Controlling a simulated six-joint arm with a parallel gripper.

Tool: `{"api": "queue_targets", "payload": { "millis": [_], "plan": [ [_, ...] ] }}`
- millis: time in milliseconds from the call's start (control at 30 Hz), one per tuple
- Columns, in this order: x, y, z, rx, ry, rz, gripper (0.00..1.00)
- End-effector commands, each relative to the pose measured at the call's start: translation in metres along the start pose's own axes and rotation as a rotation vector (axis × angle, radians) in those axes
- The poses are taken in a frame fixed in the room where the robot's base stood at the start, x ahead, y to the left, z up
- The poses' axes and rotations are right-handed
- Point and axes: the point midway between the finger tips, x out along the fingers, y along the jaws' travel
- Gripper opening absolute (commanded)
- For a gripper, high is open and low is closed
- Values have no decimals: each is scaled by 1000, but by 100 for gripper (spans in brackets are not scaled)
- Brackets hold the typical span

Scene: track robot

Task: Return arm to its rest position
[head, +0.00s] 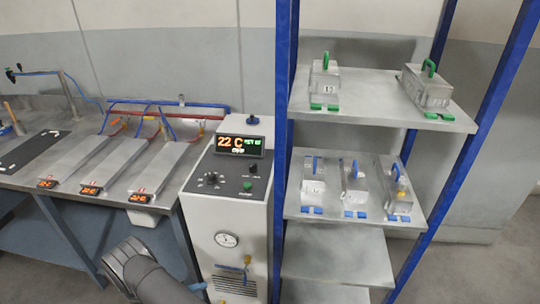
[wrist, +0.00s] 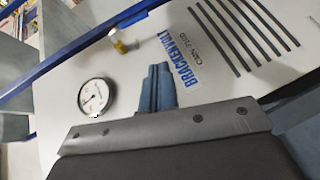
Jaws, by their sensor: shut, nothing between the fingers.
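My gripper (wrist: 156,72) shows in the wrist view with its two blue-grey fingers together and nothing between them. It is in front of the white cabinet (wrist: 185,25), between a round gauge and a label reading BRACKENVOLT. I cannot tell whether the fingertips touch the panel. In the head view my grey arm comes in at the bottom, left of the cabinet front (head: 212,225).
A blue-framed rack (head: 283,150) stands right of the cabinet with metal boxes on its shelves. A bench (head: 165,200) with several plates stands left. The gauge (wrist: 97,96) and a brass valve with a blue handle (wrist: 118,42) are near my gripper.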

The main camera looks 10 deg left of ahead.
Motion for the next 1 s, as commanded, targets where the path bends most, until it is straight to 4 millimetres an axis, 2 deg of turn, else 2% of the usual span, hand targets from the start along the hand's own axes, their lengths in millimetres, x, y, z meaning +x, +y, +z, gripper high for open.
{"api": "queue_targets", "payload": {
  "millis": [167,267,733,1000],
  "plan": [
    [3,1,0,0,-1,0,0],
    [11,2,0,0,-1,0,0],
    [97,19,-1,-1,-3,0,0],
    [122,27,22,-2,0,0,0]
  ]
}}
